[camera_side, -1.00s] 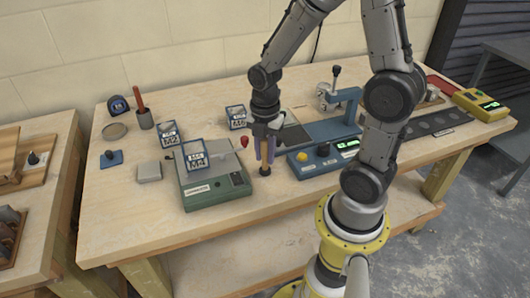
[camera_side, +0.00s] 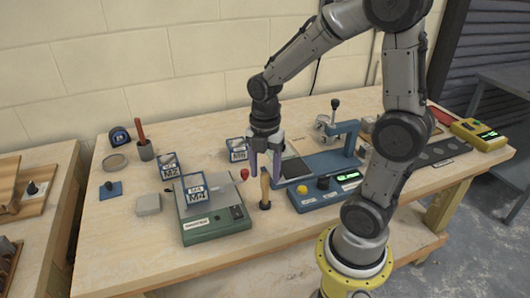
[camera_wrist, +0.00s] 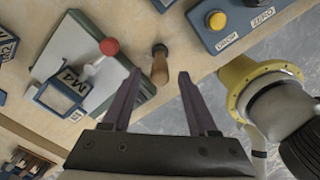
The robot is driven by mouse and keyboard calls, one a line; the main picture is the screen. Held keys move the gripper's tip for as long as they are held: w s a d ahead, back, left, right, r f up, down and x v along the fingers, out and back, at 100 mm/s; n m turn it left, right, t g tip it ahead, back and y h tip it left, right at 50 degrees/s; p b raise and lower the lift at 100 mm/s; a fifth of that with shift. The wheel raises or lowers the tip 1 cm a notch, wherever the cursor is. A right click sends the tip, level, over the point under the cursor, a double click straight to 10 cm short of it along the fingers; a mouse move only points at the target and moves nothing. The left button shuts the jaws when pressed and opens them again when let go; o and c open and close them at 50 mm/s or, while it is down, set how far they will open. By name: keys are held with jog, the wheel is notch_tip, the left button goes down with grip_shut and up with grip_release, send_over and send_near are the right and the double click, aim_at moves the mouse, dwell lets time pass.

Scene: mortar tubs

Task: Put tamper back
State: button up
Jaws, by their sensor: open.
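In the wrist view, the tamper (camera_wrist: 159,68) shows just beyond and between the spread fingertips of my gripper (camera_wrist: 160,75). Neither finger appears to touch it.
The green device (camera_side: 215,228) with a blue-framed M4 tub (camera_side: 195,188) and red knob (camera_side: 245,174) stands close on the left. The blue press (camera_side: 330,190) with yellow button is close on the right. Tubs M2 (camera_side: 170,168) and another (camera_side: 237,150) stand behind.

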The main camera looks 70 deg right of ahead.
notch_tip(320, 180, up, 6)
jog(key=shift+r, duration=0.2)
jog(key=shift+s+a+r+m, duration=0.25)
jog(key=shift+a+r+m, duration=0.05)
jog(key=shift+r+m, duration=0.2)
jog(key=s+a+r+m+t, duration=0.3)
jog(key=s+a+m+t, duration=0.2)
jog(key=m, duration=1.2)
jog(key=s+a, duration=0.1)
jog(key=s, duration=0.2)
jog(key=shift+s+a+r+t, duration=0.15)
jog(key=shift+a+r+t, duration=0.15)
jog(key=shift+r, duration=0.1)
